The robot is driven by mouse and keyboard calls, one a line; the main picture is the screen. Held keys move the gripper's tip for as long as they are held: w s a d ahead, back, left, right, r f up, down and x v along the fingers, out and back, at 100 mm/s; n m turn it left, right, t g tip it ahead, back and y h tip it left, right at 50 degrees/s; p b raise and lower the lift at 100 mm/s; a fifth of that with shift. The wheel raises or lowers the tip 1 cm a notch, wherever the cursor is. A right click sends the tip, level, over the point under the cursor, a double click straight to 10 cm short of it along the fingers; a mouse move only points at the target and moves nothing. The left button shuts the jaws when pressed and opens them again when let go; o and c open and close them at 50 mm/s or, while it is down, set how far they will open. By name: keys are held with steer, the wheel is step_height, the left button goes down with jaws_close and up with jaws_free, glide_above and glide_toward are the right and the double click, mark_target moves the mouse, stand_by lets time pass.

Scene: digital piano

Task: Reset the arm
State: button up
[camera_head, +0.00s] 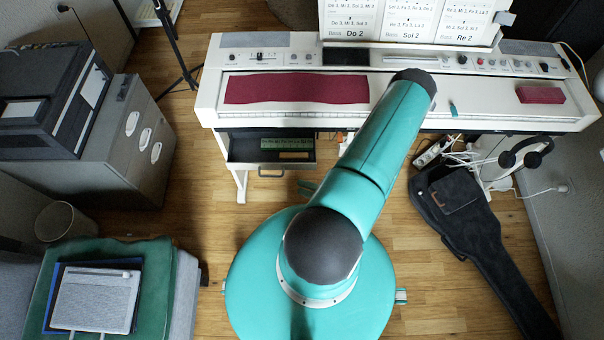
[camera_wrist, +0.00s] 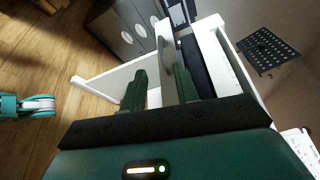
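My teal arm (camera_head: 370,150) rises from my round body and reaches toward the white digital piano (camera_head: 210,95); its dark elbow end covers part of the keyboard area.
An open dark drawer (camera_head: 270,170) hangs under the piano's left part. A dark red cloth (camera_head: 295,88) and a dark red block (camera_head: 541,95) lie on the piano. Grey cabinet (camera_head: 125,140) stands left; black guitar bag (camera_head: 475,240) and cables lie right. Wooden floor is partly clear.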

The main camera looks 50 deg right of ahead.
stand_by(0.3)
steer(key=w+a+r+n+g+y, duration=0.2)
steer(key=w+r+n+g, duration=0.2)
steer(key=r, duration=0.4)
steer(key=w+a+r+n+g+y, duration=0.2)
steer(key=w+r+n+g, duration=0.25)
steer(key=r, duration=0.35)
steer(key=w+a+r+n+g+y, duration=0.25)
steer(key=r+g, duration=0.25)
steer(key=r, duration=0.3)
steer(key=s+a+r+n+t+h, duration=0.1)
steer(key=a+r+n+h, duration=0.1)
steer(key=r, duration=0.6)
steer(key=a+r+n+h, duration=0.2)
steer(key=a+r+h, duration=0.3)
steer(key=a+r, duration=0.2)
steer(key=s+a+r+n+t+h, duration=0.1)
steer(key=a+r+h, duration=0.3)
steer(key=r, duration=0.7)
steer(key=shift+s+a+r+n+t, duration=0.15)
steer(key=shift+s+a+n+t, duration=0.2)
steer(key=shift+a+n, duration=0.25)
